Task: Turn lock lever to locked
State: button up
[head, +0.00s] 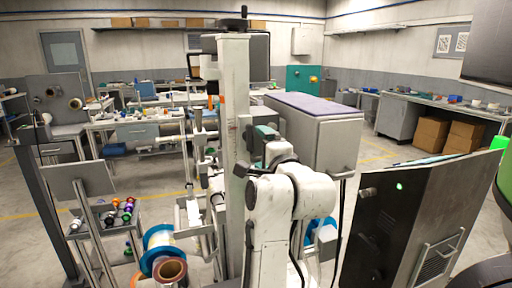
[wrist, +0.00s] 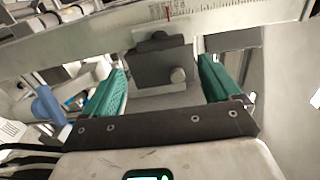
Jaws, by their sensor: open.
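I cannot tell whether this knob is part of the lock lever, or which way the lever is set. My gripper (wrist: 162,68) is open, its two teal fingers apart on either side of the block. I see nothing held between them; contact with the block cannot be told. In the head view teal finger parts (head: 266,131) show beside the upright scaled column (head: 236,130); the block is hidden there.
A blue lever-like part (wrist: 47,105) lies left of my gripper in the wrist view. A grey cabinet with a purple top (head: 318,135) stands behind. A blue-rimmed reel (head: 158,240) is at lower left, a dark panel (head: 385,235) at right. Open floor shows farther back.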

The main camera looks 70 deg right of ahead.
jog(key=shift+p+v, duration=0.85)
jog(key=shift+v, duration=0.7)
jog(key=w+a+f+n+g+y, duration=0.1)
jog(key=w+a+f+n+y, duration=0.15)
jog(key=a+f+n, duration=0.35)
jog(key=w+a+f+n+g+y, duration=0.1)
jog(key=a+f+n+y, duration=0.2)
jog(key=f, duration=0.6)
jog(key=w+a+f+n+g+y, duration=0.1)
jog(key=a+f+n+y, duration=0.2)
jog(key=f+n, duration=0.35)
jog(key=s+a+f+n+g+y, duration=0.2)
jog(key=s+a+f+n, duration=0.4)
jog(key=f, duration=0.4)
jog(key=s+a+f+n+g+y, duration=0.3)
jog(key=s+a+f+n+g, duration=0.2)
jog(key=s+a+f, duration=0.3)
notch_tip(320, 180, down, 3)
jog(key=shift+s+a+r+n+g, duration=0.1)
jog(key=shift+s+a+n+g, duration=0.25)
jog(key=shift+a+n, duration=0.45)
jog(key=shift+a+m, duration=0.15)
jog(key=shift+m, duration=0.1)
jog(key=shift+c, duration=0.4)
